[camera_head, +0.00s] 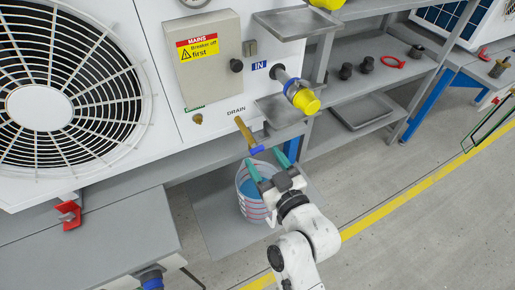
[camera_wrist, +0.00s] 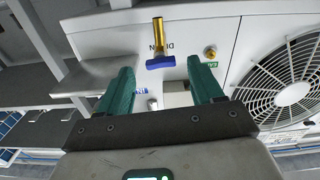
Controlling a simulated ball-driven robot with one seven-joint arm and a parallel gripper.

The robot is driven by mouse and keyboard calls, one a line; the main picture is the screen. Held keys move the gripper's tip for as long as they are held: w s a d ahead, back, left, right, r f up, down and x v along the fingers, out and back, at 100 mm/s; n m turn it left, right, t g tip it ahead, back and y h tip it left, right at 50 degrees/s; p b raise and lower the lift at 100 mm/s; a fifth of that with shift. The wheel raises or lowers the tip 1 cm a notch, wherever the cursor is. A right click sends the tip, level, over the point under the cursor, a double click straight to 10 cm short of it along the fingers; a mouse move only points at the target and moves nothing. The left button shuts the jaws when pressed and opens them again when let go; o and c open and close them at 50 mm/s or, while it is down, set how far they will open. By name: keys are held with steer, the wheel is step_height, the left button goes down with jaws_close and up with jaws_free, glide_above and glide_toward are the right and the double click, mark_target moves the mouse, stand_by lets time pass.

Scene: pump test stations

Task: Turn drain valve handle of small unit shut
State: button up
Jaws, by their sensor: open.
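The drain valve is a brass pipe (camera_head: 244,131) below the DRAIN label on the small white unit (camera_head: 212,132). Its blue handle (camera_head: 258,150) is at the pipe's outer end. In the wrist view the blue handle (camera_wrist: 160,62) lies crosswise to the brass pipe (camera_wrist: 158,34). My gripper (camera_head: 265,163) is open, with its green fingers just short of the handle in the head view. In the wrist view my gripper (camera_wrist: 161,72) has one finger on each side of the handle, with gaps and no visible contact. Nothing is held.
A clear bucket (camera_head: 252,202) with blue liquid stands below the valve. A yellow-capped inlet pipe (camera_head: 302,97) juts out at the right. A large fan grille (camera_head: 45,108) is at the left. Grey shelves (camera_head: 345,88) stand to the right, with open floor (camera_head: 400,220) in front.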

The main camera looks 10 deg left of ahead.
mark_target(257, 149)
steer(key=shift+x, duration=2.1)
